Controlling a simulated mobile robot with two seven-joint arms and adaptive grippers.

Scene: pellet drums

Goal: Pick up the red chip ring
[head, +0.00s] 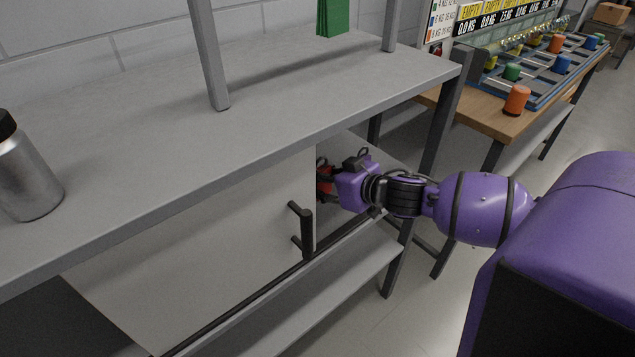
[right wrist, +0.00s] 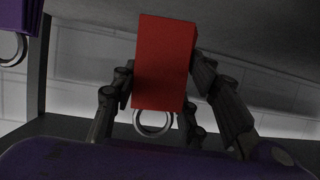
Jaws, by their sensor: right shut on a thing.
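The red chip ring shows in the right wrist view as a stack of red chips (right wrist: 165,60) with a metal ring (right wrist: 153,124) at its lower end. My right gripper (right wrist: 163,80) is shut on it, with fingers on both sides of the red stack. In the head view my right gripper (head: 331,180) reaches under the grey bench top, beside the sliding door panel. Only a small red part (head: 324,177) shows there; the rest is hidden behind the panel. My left gripper is not in view.
A grey panel with a dark handle (head: 307,230) stands just left of my right gripper. The grey bench top (head: 230,130) is above it and carries a metal bottle (head: 27,175) and green chips (head: 333,17). A purple object with a ring (right wrist: 14,22) is at upper left.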

